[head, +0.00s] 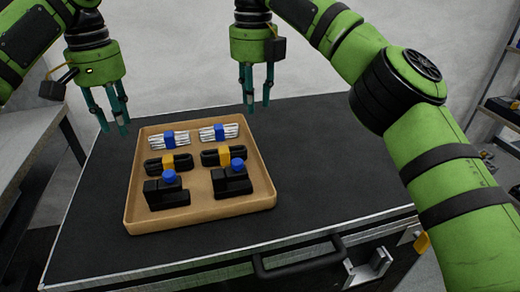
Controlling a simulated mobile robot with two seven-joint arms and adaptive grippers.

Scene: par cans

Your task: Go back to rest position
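My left gripper (113,128) hangs over the dark case top, beside the upper left corner of the tan tray (200,220). Its teal fingers are apart with nothing between them. My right gripper (258,106) hangs near the tray's upper right corner, its fingers also apart and empty. In the tray are two white bundles with blue bands, left (184,138) and right (233,131). Below them are two black bundles with yellow bands, left (153,166) and right (209,158). Two black clamps with blue knobs, left (165,196) and right (232,186), sit in the front row.
The black case top (330,170) is bare to the right of the tray. A metal edge and a black handle (300,262) run along its front. A grey bench (25,145) stands at the left and shelving (503,115) at the far right.

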